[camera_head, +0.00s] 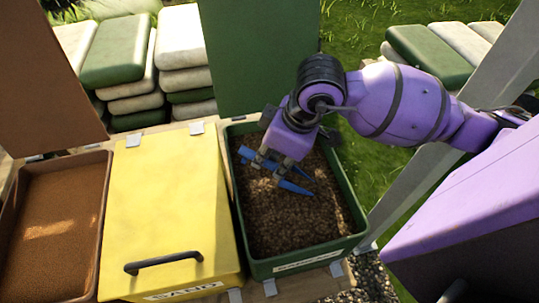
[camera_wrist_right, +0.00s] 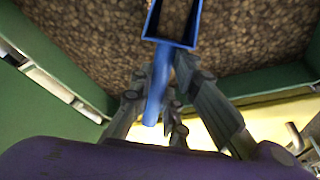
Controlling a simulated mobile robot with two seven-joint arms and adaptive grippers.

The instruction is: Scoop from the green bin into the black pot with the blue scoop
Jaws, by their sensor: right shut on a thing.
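The green bin (camera_head: 356,222) stands open right of centre in the head view, filled with brown granular material (camera_head: 300,215). My right gripper (camera_head: 270,168) is over the bin's far part, shut on the blue scoop (camera_head: 292,187). In the right wrist view the scoop's handle (camera_wrist_right: 157,90) runs between the fingers. The scoop's box-shaped head (camera_wrist_right: 175,42) points away from the gripper, and brown material shows within its rim. I cannot tell whether the head touches the material below. The black pot is not in view. My left gripper is not in view.
A yellow bin (camera_head: 165,200) with a closed lid and black handle stands left of the green bin. An open brown bin (camera_head: 50,220) is at far left. A raised green lid (camera_head: 258,55) stands behind the green bin. Stacked sacks (camera_head: 115,60) lie behind.

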